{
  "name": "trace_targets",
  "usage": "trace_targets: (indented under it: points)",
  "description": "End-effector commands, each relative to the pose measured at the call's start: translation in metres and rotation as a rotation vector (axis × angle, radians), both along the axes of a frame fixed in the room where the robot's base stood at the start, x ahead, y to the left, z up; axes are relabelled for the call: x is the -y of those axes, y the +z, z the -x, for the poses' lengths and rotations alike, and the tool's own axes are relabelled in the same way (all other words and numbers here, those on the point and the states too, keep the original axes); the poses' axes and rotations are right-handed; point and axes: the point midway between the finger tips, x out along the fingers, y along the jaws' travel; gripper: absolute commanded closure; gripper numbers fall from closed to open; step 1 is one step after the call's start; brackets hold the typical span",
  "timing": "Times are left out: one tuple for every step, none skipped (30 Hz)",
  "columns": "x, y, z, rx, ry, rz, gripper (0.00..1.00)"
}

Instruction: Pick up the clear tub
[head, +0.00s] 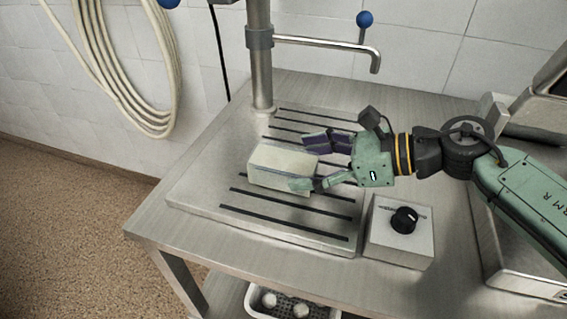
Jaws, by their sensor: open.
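A pale, boxy, whitish tub (272,168) lies on the slotted metal board on the table; it looks more opaque than clear in the head view. My gripper (309,163) comes in from the right with its fingers spread. One finger is beyond the tub's far right side and the green finger is at its near right side, overlapping the tub's front face in the picture. I cannot tell whether either finger touches the tub. The near right corner of the tub is partly hidden by the green finger.
The slotted board (200,195) has dark strips. A metal post (260,75) with a side spout (330,47) rises behind the tub. A grey box with a black knob (402,240) sits at the right front. A white basket (255,303) is below the table.

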Motion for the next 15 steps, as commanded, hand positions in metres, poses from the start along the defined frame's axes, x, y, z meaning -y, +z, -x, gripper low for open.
trace_targets:
  points:
    - [-0.006, 0.001, 0.0, -0.004, 0.004, 0.001, 0.25]
    - [-0.01, 0.0, -0.001, -0.004, 0.004, 0.001, 0.25]
    - [-0.016, -0.002, -0.001, -0.006, 0.005, 0.001, 0.25]
    - [-0.02, -0.004, -0.002, -0.005, 0.006, 0.001, 0.25]
    - [-0.025, -0.006, -0.003, -0.006, 0.004, 0.001, 0.25]
    - [-0.03, -0.009, -0.004, -0.005, 0.005, 0.001, 0.25]
    - [-0.034, -0.012, -0.006, -0.004, 0.005, 0.0, 0.25]
    - [-0.037, -0.014, -0.007, -0.004, 0.005, 0.0, 0.25]
    - [-0.04, -0.015, -0.008, -0.002, 0.002, 0.0, 0.25]
    - [-0.041, -0.017, -0.009, -0.001, 0.003, 0.001, 0.25]
    - [-0.043, -0.018, -0.009, -0.001, 0.002, 0.001, 0.25]
    - [-0.044, -0.019, -0.01, -0.001, 0.0, 0.001, 0.25]
    - [-0.044, -0.019, -0.01, -0.001, 0.0, 0.001, 0.25]
    - [-0.044, -0.02, -0.01, -0.001, -0.001, 0.001, 0.25]
    - [-0.044, -0.02, -0.01, -0.001, -0.001, 0.0, 0.25]
